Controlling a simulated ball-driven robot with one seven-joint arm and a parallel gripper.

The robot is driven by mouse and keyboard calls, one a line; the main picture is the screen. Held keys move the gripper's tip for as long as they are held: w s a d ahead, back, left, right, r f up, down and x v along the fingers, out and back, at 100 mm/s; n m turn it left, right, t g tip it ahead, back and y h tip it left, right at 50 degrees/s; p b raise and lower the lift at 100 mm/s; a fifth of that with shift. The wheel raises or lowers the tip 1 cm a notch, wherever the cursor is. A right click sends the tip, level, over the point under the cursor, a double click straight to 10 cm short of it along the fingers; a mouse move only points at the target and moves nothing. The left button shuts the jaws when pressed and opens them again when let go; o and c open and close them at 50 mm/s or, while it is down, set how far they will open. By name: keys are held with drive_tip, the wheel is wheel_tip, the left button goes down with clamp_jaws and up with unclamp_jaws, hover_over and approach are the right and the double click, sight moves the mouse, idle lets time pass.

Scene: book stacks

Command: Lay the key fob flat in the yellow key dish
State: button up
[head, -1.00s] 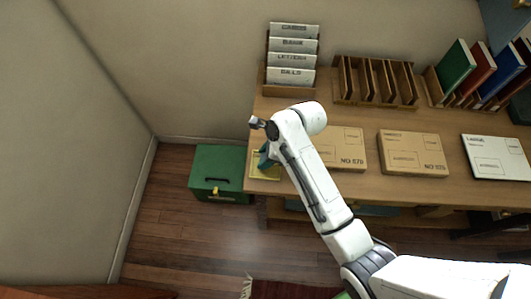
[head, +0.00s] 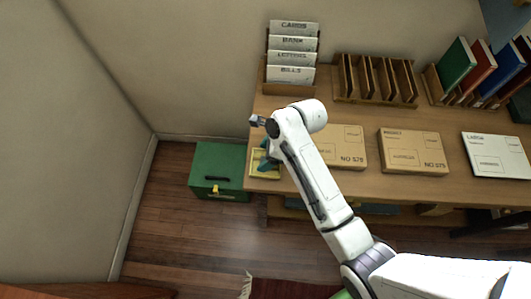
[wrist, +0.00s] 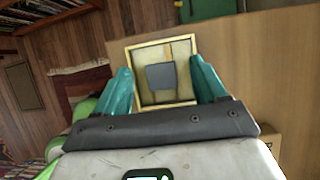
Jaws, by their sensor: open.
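The yellow key dish (head: 254,164) sits at the left front corner of the desk, and its square tray with a bright rim also shows in the wrist view (wrist: 150,97). A dark grey, roughly square key fob (wrist: 162,77) appears inside the dish outline, seemingly flat, near the middle. My gripper (wrist: 160,82) is open, its two teal fingers on either side of the fob and apart from it. In the head view my gripper (head: 267,162) is over the dish and partly hides it. The fob cannot be made out there.
A green box (head: 218,168) stands on the floor left of the desk. A letter rack (head: 291,75), a wooden slotted rack (head: 375,82) and flat boxes (head: 413,152) are on the desk. The desk front edge lies close to the dish.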

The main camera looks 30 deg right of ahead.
drive_tip(key=v, duration=1)
drive_tip(key=shift+r, duration=0.25)
drive_tip(key=shift+s+d, duration=0.1)
drive_tip(key=s+d+f+n+h+b, duration=0.1)
drive_tip(key=s+f+n, duration=0.2)
drive_tip(key=s+n, duration=0.4)
drive_tip(key=s+d+f+n+g+h+b, duration=0.1)
drive_tip(key=s+f+n+h, duration=0.1)
drive_tip(key=s+n, duration=0.4)
drive_tip(key=s+d+f+n+h+b, duration=0.1)
drive_tip(key=s+f+n+b, duration=0.1)
drive_tip(key=s+f+n, duration=0.2)
drive_tip(key=s+n, duration=0.3)
drive_tip(key=n, duration=0.4)
drive_tip(key=shift+s+d+n+g+h, duration=0.3)
drive_tip(key=shift+s+d, duration=0.05)
drive_tip(key=shift+d, duration=0.05)
drive_tip(key=shift+f, duration=0.1)
